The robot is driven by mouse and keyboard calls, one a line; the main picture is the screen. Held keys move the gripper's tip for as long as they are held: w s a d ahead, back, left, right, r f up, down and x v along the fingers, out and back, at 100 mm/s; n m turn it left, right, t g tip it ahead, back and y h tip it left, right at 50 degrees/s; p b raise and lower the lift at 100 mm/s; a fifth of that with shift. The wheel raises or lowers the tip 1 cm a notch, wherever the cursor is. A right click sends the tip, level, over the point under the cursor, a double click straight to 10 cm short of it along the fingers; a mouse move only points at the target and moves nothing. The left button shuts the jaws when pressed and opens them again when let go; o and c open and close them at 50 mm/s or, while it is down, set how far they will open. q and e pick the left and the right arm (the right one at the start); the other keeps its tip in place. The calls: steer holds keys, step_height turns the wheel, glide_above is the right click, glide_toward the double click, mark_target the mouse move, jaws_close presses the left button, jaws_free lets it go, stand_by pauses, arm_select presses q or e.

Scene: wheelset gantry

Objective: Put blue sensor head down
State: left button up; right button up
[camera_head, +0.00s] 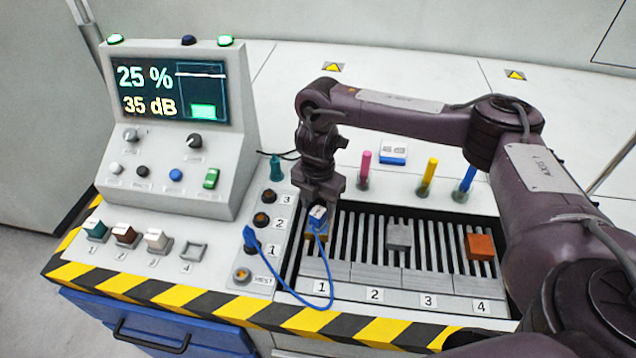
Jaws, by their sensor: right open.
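The blue sensor head (317,217), with a pale top, is at the left end of the slatted bed, above the plate numbered 1. A blue cable loops from it to a blue plug (251,240) at socket 1. My right gripper (319,203) points down right over the head, jaws open; whether the fingers still touch it is hard to tell. A yellowish block shows partly under the head, and the contact between them is mostly hidden. The numbered holders on the left carry a teal head (95,229), a brown head (125,235) and a white head (157,239); holder 4 (193,251) is empty.
A grey block (398,237) and an orange block (480,246) sit on the slatted bed. Pink (366,166), yellow (429,176) and blue (467,180) markers stand behind it. A console (175,130) reading 25 % and 35 dB rises at the left. My right arm covers the right side.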

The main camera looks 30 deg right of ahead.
mark_target(318, 211)
step_height(318, 211, up, 9)
steer(key=p, duration=0.2)
stand_by(0.6)
